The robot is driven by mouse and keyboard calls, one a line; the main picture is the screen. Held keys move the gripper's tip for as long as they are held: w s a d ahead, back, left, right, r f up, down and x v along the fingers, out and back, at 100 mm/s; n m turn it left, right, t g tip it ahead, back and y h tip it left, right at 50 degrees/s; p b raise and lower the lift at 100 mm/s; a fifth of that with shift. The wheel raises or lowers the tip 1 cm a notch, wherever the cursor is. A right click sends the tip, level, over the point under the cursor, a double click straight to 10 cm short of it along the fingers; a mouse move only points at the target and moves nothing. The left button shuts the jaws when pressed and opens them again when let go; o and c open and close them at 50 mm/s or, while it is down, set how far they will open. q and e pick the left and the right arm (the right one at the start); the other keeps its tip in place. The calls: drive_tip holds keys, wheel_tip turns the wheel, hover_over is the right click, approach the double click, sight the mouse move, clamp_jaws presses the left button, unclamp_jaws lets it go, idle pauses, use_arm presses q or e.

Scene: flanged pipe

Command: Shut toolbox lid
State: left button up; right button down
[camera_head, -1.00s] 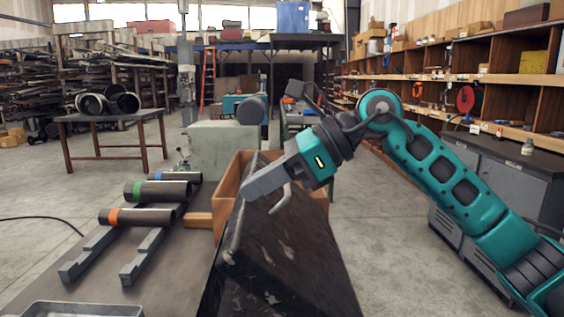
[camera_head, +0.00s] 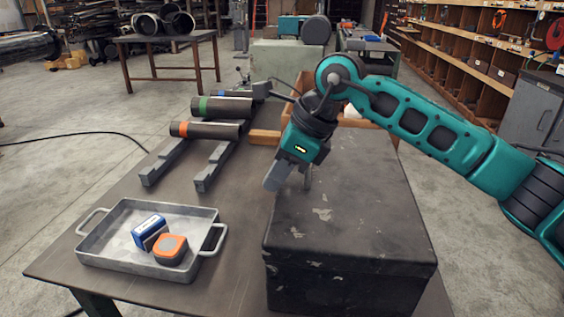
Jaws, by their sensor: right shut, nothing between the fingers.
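The black, scuffed toolbox (camera_head: 345,284) stands at the front right of the workbench (camera_head: 140,182). Its lid (camera_head: 365,200) lies flat on top, and I see no gap along the front edge. My right gripper (camera_head: 277,184) is shut and empty, pointing down at the lid's left edge. I cannot tell whether its tip touches the lid. My left gripper is not in view.
A metal tray (camera_head: 107,237) left of the toolbox holds a blue-and-white box (camera_head: 150,231) and an orange-grey item (camera_head: 170,249). Several pipes with coloured bands (camera_head: 212,130) lie on rails behind it. A wooden box (camera_head: 265,137) is behind the toolbox.

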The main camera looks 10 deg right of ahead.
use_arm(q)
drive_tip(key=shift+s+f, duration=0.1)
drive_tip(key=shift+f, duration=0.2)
use_arm(e)
drive_tip(key=shift+a+f, duration=0.15)
drive_tip(key=shift+f, duration=0.4)
